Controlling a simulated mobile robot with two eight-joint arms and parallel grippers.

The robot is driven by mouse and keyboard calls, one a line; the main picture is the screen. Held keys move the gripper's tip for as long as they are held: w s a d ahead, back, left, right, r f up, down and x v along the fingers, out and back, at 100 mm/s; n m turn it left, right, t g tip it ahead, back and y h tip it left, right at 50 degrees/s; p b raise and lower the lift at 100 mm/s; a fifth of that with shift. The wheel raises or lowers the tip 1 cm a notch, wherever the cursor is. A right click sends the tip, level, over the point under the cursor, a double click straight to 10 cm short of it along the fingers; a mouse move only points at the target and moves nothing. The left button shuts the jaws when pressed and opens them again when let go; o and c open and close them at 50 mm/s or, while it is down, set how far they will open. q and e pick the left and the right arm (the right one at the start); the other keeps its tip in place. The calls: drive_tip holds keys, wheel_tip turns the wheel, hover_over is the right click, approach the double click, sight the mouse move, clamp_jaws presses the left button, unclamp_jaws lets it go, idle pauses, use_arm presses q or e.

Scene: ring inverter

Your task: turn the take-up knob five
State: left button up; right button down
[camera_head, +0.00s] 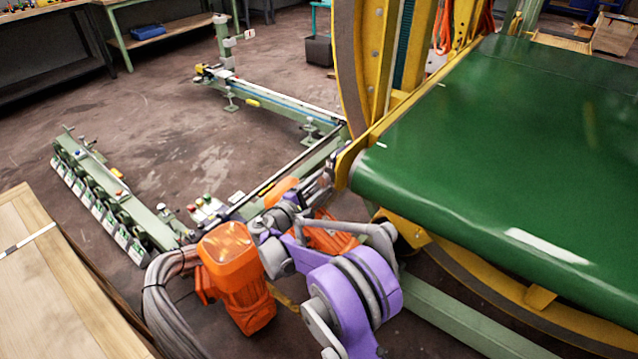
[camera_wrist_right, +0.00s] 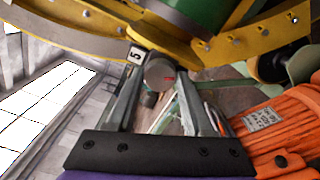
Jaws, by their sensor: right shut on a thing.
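The take-up knob five (camera_wrist_right: 158,71) is a round grey knob with a small red mark on its face. It sits in the upper middle of the right wrist view, beside a white plate with a black 5 (camera_wrist_right: 136,55) on the yellow frame. My right gripper (camera_wrist_right: 160,84) has one finger on each side of the knob and is shut on it. In the head view my right gripper (camera_head: 325,184) is at the near left corner of the green belt, where the arm hides most of the knob. My left gripper is in neither view.
The green belt (camera_head: 500,150) and its yellow frame (camera_head: 362,80) fill the right side. An orange motor (camera_head: 235,265) with grey cables stands close to my right arm. A wooden table (camera_head: 60,295) is at the lower left. Open floor (camera_head: 165,110) lies behind.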

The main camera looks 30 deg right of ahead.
drive_tip(key=m, duration=0.4)
drive_tip(key=shift+m+p, duration=0.3)
drive_tip(key=shift+p, duration=0.1)
drive_tip(key=m+p, duration=0.1)
drive_tip(key=m, duration=0.3)
drive_tip(key=shift+m, duration=0.3)
drive_tip(key=m, duration=0.4)
drive_tip(key=shift+m+p, duration=0.3)
drive_tip(key=shift+p, duration=0.1)
drive_tip(key=m, duration=0.3)
drive_tip(key=shift+m+p, duration=0.3)
drive_tip(key=shift+p, duration=0.05)
drive_tip(key=m, duration=0.3)
drive_tip(key=shift+m+p, duration=0.3)
drive_tip(key=shift+p, duration=0.1)
drive_tip(key=m+p, duration=0.1)
drive_tip(key=m, duration=0.3)
drive_tip(key=shift+m, duration=0.3)
drive_tip(key=m+p, duration=0.1)
drive_tip(key=m, duration=0.3)
drive_tip(key=shift+m, duration=1.8)
drive_tip(key=shift+p, duration=0.3)
